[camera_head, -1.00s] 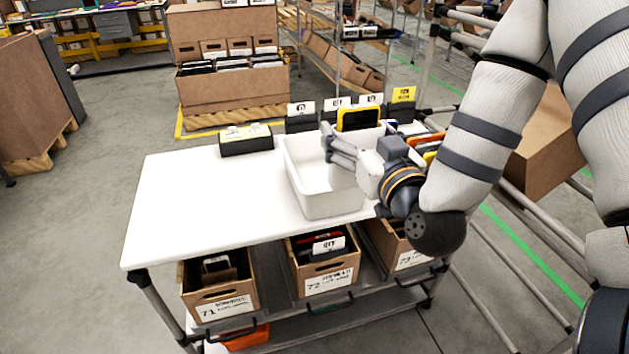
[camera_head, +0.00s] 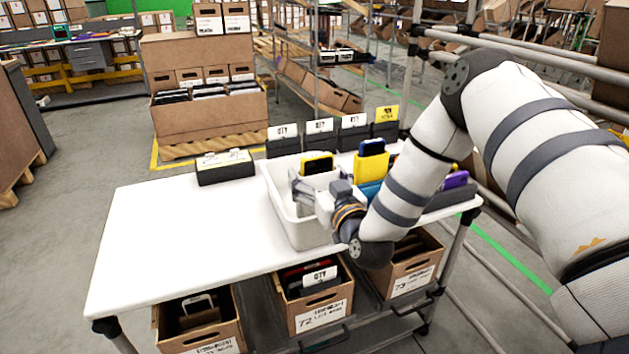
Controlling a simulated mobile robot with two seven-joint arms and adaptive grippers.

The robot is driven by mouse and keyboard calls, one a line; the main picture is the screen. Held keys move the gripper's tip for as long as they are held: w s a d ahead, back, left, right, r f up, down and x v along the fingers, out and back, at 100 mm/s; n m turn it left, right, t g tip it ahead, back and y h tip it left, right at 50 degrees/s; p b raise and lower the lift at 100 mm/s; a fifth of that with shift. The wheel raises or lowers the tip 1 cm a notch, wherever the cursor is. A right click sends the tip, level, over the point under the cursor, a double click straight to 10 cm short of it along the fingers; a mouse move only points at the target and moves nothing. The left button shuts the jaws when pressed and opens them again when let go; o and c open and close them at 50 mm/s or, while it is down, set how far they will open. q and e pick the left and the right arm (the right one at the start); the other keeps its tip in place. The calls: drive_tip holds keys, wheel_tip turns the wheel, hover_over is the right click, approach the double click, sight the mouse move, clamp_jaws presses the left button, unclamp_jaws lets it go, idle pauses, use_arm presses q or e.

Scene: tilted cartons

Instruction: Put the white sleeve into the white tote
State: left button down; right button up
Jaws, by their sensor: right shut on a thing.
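The white tote (camera_head: 306,236) stands on the white table, open at the top. My right gripper (camera_head: 300,187) is inside the outline of the tote's opening, shut on the white sleeve (camera_head: 322,180). The sleeve is mostly hidden by the gripper and blends with the tote walls. A black device with a yellow edge (camera_head: 317,164) sticks up from it. I cannot tell whether the sleeve touches the tote floor. My left gripper is not in view.
A yellow sleeve with a blue device (camera_head: 370,160) stands right of the tote, and a purple item (camera_head: 454,180) lies further right. Black holders with cards (camera_head: 283,142) line the back. A black box (camera_head: 224,168) sits left. The table's left (camera_head: 160,235) is clear.

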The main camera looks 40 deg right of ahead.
drive_tip(key=shift+f, duration=0.75)
drive_tip(key=o, duration=1.5)
drive_tip(key=shift+c, duration=0.2)
